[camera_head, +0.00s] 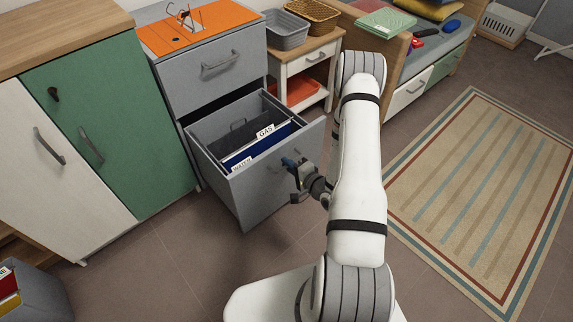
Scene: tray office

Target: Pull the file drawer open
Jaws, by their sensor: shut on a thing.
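The grey file drawer (258,196) is the lower drawer of a grey cabinet (190,79). It stands well out from the cabinet, and hanging files with labels, one reading "GAS" (265,132), show inside. My gripper (289,170) is at the drawer's front face, shut on the drawer's handle, which the gripper partly hides. The upper drawer, with its own bar handle (221,64), is closed.
A green and white cupboard (104,132) stands left of the cabinet. A small side table (306,58) with baskets stands to the right. A striped rug (480,190) lies on the floor at right. A grey bin (32,296) is at lower left. Floor before the drawer is clear.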

